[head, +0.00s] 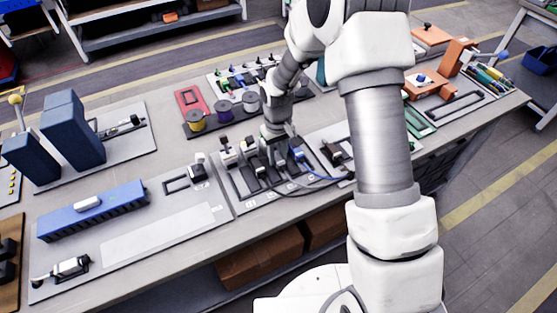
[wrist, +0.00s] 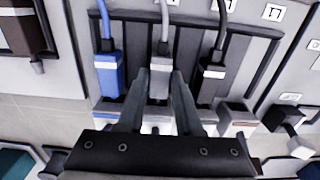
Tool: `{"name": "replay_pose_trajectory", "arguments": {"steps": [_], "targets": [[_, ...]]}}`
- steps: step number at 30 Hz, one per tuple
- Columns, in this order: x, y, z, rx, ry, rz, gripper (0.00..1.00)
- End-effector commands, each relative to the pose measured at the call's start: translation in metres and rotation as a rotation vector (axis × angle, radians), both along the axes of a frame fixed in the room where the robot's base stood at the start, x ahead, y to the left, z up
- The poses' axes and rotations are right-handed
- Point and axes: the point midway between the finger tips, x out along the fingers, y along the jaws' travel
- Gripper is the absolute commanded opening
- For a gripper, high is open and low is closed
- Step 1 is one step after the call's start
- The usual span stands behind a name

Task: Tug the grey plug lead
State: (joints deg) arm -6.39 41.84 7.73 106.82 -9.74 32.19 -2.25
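The grey plug (wrist: 159,82) stands in the middle of a row of plugs in the wrist view, and its light grey lead (wrist: 164,22) runs away to the top edge. The two fingers of my gripper (wrist: 161,88) flank the plug closely, one on each side, and look shut on it. A blue plug (wrist: 110,74) with a blue lead is to its left and a black plug (wrist: 211,82) with a dark lead to its right. In the head view my gripper (head: 275,145) reaches down to the plug panel (head: 233,188) and hides part of it.
Labelled panels fill the bench (head: 140,262). Yellow and purple spools (head: 222,109) stand behind my gripper. A long blue block (head: 93,212) and tall dark blue blocks (head: 73,130) are on the left. Neighbouring plugs leave little room beside the fingers.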

Motion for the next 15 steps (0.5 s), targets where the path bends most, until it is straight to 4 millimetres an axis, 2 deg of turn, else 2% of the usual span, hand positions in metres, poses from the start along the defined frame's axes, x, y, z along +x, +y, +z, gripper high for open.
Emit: {"name": "replay_pose_trajectory", "arguments": {"steps": [1,3,4,15], "targets": [[0.0,-0.0001,-0.0003,0.0,0.0,0.0,0.45],[0.0003,0.0,-0.0001,0.0,-0.001,0.0,0.58],[0.0004,0.0001,0.0,0.0,-0.001,0.0,0.6],[0.0013,0.0004,0.0052,0.002,-0.004,0.0,0.6]]}}
